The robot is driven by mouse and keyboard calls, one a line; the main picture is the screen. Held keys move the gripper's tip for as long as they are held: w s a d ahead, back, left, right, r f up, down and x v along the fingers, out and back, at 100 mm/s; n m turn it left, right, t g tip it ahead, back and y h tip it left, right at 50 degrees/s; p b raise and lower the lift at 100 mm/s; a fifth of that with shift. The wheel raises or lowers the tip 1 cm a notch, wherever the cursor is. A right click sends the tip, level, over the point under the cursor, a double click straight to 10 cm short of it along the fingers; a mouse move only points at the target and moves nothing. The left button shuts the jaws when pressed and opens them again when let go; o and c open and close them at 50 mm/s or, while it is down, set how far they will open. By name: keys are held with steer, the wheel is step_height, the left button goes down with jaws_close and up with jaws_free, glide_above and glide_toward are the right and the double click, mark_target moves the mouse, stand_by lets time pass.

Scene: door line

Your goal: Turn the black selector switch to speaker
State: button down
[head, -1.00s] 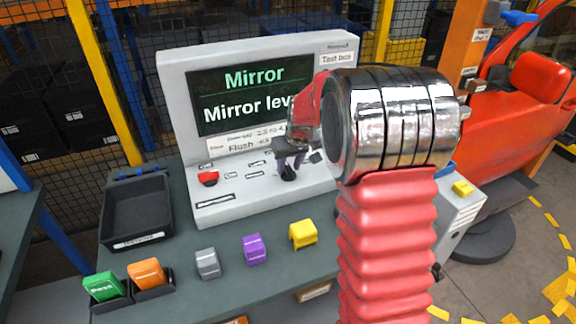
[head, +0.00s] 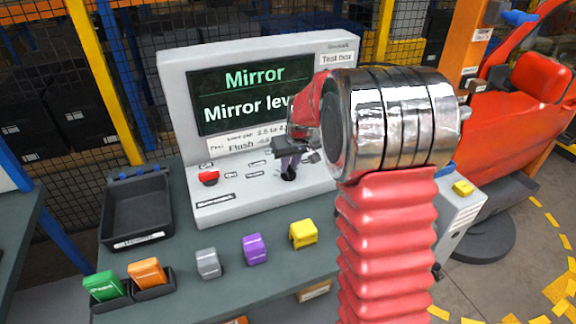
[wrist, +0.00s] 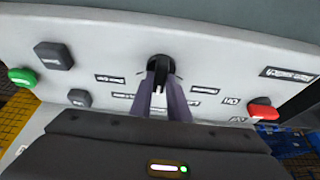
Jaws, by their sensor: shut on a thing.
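The black selector switch (head: 289,174) sits on the sloped grey panel of the test box (head: 222,206). In the wrist view the switch (wrist: 159,62) shows at top centre, between the two purple-grey fingers of my gripper (wrist: 161,88). My gripper also shows in the head view (head: 290,168), reaching down onto the switch and shut on it. Small labels surround the switch, but their words are too small or turned to read. The fingers hide part of the switch, so I cannot tell which label it points at.
A red button (head: 208,178) is left of the switch. The box's screen (head: 250,95) reads "Mirror". Grey (head: 208,263), purple (head: 255,249) and yellow (head: 303,233) blocks stand on the bench in front. An empty black tray (head: 136,212) lies at left. In the wrist view, a green button (wrist: 22,76) is at far left.

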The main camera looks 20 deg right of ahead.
steer(key=shift+a, duration=0.1)
steer(key=shift+a+m+h, duration=0.1)
steer(key=shift+m+h, duration=0.35)
steer(key=shift+m, duration=0.85)
steer(key=shift+a+m+h, duration=0.1)
steer(key=shift+m+h, duration=0.35)
steer(key=shift+m, duration=0.85)
steer(key=c, duration=1.7)
jaws_free()
steer(key=shift+d, duration=0.1)
steer(key=shift+g, duration=0.3)
steer(key=v, duration=1.3)
steer(key=shift+s+a+r, duration=0.1)
steer(key=shift+a+r, duration=0.15)
steer(key=shift+r, duration=0.05)
